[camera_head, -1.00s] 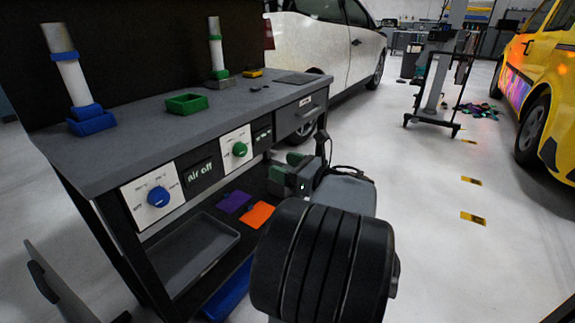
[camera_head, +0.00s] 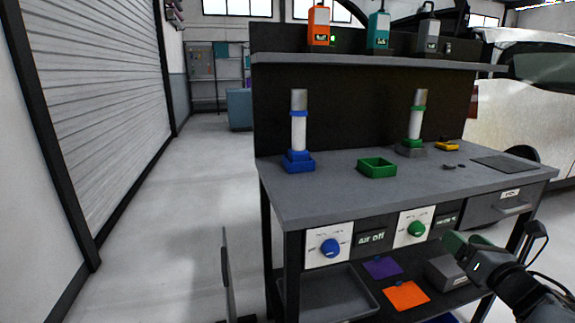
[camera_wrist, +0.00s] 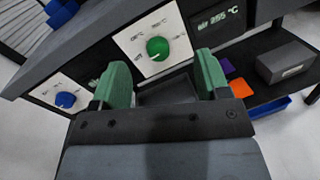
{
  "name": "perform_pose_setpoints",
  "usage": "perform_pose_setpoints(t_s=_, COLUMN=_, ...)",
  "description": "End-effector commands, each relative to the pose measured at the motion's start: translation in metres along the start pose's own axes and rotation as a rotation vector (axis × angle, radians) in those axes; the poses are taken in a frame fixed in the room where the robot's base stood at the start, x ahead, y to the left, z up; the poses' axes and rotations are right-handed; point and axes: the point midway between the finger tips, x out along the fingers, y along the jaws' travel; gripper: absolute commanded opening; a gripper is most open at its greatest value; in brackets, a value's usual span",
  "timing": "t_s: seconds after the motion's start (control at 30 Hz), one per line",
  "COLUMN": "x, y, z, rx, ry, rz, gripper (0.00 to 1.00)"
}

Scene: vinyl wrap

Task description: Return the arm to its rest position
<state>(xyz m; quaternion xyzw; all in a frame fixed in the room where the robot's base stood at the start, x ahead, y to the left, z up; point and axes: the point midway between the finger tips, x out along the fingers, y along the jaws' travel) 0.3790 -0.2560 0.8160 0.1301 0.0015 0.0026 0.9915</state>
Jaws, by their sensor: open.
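My gripper (camera_head: 462,246) shows at the lower right of the head view, in front of the workbench (camera_head: 330,205) and below its drawer. In the wrist view my gripper (camera_wrist: 162,78) has its two green fingers wide apart with nothing between them. The fingers point at the bench front, on either side of the lower part of the green knob (camera_wrist: 157,49) panel. I cannot tell the exact gap to the bench.
The bench top holds a blue-based roll (camera_head: 298,135), a green-based roll (camera_head: 415,125), a green tray (camera_head: 377,168) and a yellow item (camera_head: 447,146). The lower shelf has a grey tray (camera_head: 330,296), orange card (camera_head: 406,296) and grey box (camera_head: 449,271). Open floor lies left.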

Motion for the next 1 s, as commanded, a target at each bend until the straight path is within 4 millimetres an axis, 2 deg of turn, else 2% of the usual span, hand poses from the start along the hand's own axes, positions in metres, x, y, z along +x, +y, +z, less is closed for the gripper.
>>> perform_pose_setpoints(t_s=0.03, x=0.013, y=0.018, z=0.041, rx=0.108, ry=-0.012, rz=-0.048, gripper=0.69)
perform_pose_setpoints(t_s=0.1, x=0.026, y=0.03, z=0.07, rx=0.302, ry=-0.039, rz=-0.139, gripper=0.69)
perform_pose_setpoints(t_s=0.2, x=0.039, y=0.05, z=0.102, rx=0.611, ry=-0.079, rz=-0.269, gripper=0.69)
perform_pose_setpoints(t_s=0.33, x=0.044, y=0.08, z=0.13, rx=1.036, ry=-0.127, rz=-0.439, gripper=0.69)
perform_pose_setpoints(t_s=0.47, x=0.037, y=0.121, z=0.142, rx=1.465, ry=-0.158, rz=-0.633, gripper=0.69)
perform_pose_setpoints(t_s=0.6, x=0.016, y=0.174, z=0.144, rx=1.87, ry=-0.171, rz=-0.889, gripper=0.69)
perform_pose_setpoints(t_s=0.7, x=-0.004, y=0.213, z=0.142, rx=2.086, ry=-0.175, rz=-1.093, gripper=0.69)
perform_pose_setpoints(t_s=0.9, x=-0.047, y=0.274, z=0.139, rx=2.309, ry=-0.188, rz=-1.472, gripper=0.69)
perform_pose_setpoints(t_s=1.0, x=-0.062, y=0.291, z=0.138, rx=2.347, ry=-0.2, rz=-1.602, gripper=0.69)
